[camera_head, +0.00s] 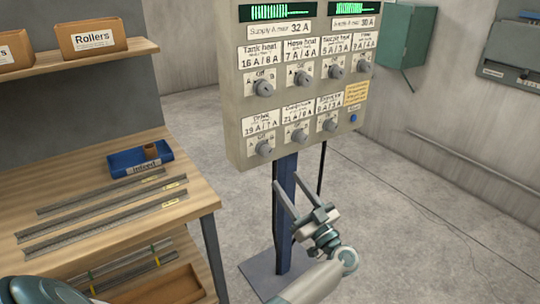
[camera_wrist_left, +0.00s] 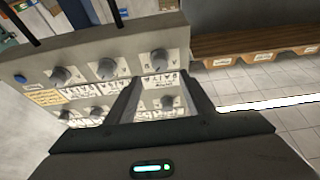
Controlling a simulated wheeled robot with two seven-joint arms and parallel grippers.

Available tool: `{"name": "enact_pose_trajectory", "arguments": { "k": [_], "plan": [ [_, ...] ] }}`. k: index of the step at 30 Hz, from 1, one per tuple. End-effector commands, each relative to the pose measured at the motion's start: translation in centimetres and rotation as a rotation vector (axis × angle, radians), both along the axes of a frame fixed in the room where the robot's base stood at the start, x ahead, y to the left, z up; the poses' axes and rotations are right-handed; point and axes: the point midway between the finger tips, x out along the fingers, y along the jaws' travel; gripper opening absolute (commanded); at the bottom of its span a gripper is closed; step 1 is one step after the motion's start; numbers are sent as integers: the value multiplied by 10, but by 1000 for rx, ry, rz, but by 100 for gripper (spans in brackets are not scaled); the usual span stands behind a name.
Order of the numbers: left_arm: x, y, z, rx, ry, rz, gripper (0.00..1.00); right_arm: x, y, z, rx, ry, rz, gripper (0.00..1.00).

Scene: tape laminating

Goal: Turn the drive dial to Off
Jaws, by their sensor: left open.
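The Drive dial (camera_head: 264,148) is a grey knob at the lower left of the beige control panel (camera_head: 236,150). Its label sits above it, with Off marked over the knob. Its pointer is too small to read. In the left wrist view the panel appears upside down, and the Drive dial (camera_wrist_left: 158,64) is the right one of the upper row. My left gripper (camera_head: 291,182) is open and empty, below and in front of the panel, apart from the dial. Its fingers also show in the wrist view (camera_wrist_left: 163,85). My right gripper is not seen.
Neighbouring dials (camera_head: 298,136) sit close beside Drive, with another row above. A blue button (camera_head: 353,118) is at the panel's lower right. A blue post (camera_head: 286,180) carries the panel. A wooden workbench (camera_head: 190,205) with metal strips stands at the left.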

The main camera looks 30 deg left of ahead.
Motion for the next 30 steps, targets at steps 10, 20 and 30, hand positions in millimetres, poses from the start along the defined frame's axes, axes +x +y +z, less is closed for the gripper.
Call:
{"name": "enact_pose_trajectory", "arguments": {
  "k": [10, 20, 30],
  "plan": [
    [23, 55, 27, 4, -2, 1, 48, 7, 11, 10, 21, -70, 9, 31],
    [37, 89, 40, 1, 0, 0, 48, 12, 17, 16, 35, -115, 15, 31],
    [39, 94, 42, -1, 0, 0, 48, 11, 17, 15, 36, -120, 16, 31]
  ]
}}
